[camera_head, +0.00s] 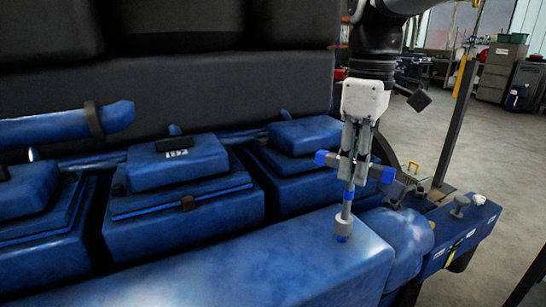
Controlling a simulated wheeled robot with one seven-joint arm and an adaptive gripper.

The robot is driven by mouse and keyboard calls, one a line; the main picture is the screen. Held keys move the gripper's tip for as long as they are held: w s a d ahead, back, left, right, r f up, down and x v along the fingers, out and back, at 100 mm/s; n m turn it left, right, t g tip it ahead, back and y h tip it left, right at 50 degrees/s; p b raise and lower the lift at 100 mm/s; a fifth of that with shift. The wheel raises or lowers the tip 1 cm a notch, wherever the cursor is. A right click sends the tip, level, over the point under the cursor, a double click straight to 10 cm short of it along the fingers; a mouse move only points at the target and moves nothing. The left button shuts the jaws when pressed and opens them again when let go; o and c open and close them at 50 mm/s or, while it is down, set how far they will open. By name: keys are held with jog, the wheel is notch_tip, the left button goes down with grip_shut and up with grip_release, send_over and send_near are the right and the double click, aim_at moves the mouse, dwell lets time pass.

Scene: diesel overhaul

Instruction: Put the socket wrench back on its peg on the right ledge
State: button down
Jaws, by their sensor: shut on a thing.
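My gripper (353,150) points down over the blue engine and is shut on the socket wrench (346,196). The wrench has a T shape, with a crossbar with blue ends and a grey shaft hanging nearly upright. Its grey socket end with a blue tip appears low over the long blue cover; I cannot tell whether it touches. The right ledge (433,262) is a blue block to the right of the gripper. A short grey post with a wide head (460,206) stands on it and may be the peg.
A white object (479,199) lies at the far right of the ledge. A dark upright post (455,125) rises behind the ledge. Blue engine covers (178,162) fill the left. Open floor (510,160) lies to the right, with cabinets (500,70) at the back.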

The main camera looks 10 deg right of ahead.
jog(key=shift+f, duration=0.1)
jog(key=shift+f, duration=0.9)
jog(key=c, duration=1.5)
grip_release()
jog(key=shift+f, duration=0.1)
jog(key=shift+o, duration=0.4)
jog(key=o, duration=0.5)
jog(key=shift+r+p, duration=2.8)
jog(key=shift+r, duration=1.75)
